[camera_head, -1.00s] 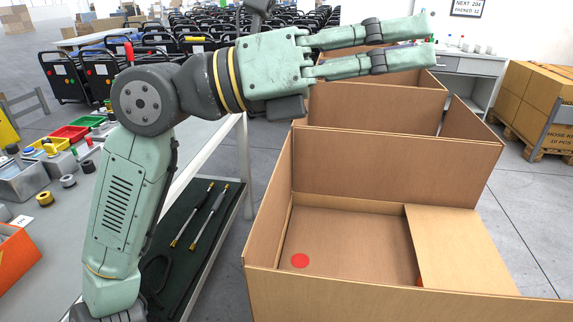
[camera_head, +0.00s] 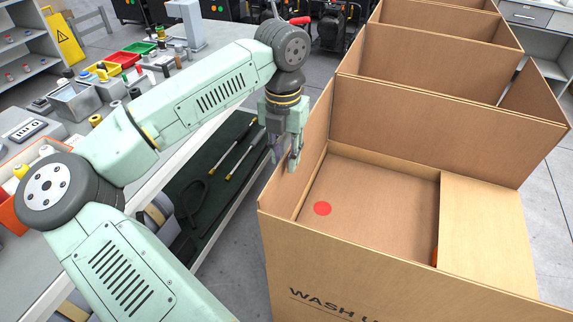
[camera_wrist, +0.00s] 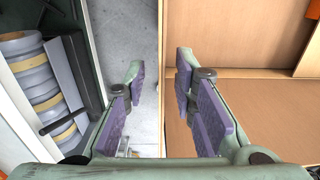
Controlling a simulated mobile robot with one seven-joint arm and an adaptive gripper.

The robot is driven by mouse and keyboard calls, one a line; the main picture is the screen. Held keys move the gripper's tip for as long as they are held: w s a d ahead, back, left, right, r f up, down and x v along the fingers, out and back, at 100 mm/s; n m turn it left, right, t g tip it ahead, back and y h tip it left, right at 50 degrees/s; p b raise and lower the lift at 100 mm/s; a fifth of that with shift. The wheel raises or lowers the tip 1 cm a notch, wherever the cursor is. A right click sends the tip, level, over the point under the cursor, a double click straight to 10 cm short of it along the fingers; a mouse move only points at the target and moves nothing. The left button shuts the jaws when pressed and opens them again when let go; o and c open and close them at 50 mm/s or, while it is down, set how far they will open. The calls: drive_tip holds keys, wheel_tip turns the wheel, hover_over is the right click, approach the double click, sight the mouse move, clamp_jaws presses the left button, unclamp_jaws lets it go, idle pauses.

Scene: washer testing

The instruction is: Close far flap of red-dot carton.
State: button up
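The red-dot carton (camera_head: 385,275) is a brown box at the front right of the head view, with a red dot (camera_head: 322,208) on a recessed panel. Its far flap (camera_head: 430,130) stands upright along the back. A left flap (camera_head: 270,197) also stands up, and a panel (camera_head: 490,230) lies flat at the right. My gripper (camera_head: 287,152) points down at the left flap, near the far left corner. In the wrist view the open fingers (camera_wrist: 158,75) are apart, one over grey floor and one over cardboard, with the carton's edge between them. Contact cannot be told.
More open cartons (camera_head: 430,60) stand in a row behind. A workbench (camera_head: 165,175) with bins and parts runs along the left, with a dark lower shelf (camera_head: 215,180) holding two rods. A narrow floor gap separates bench and carton.

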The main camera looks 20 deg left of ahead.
sight(286, 169)
drive_tip(key=shift+d+f+p, duration=0.1)
drive_tip(key=shift+f+p, duration=0.2)
drive_tip(key=shift+f, duration=1.95)
clamp_jaws()
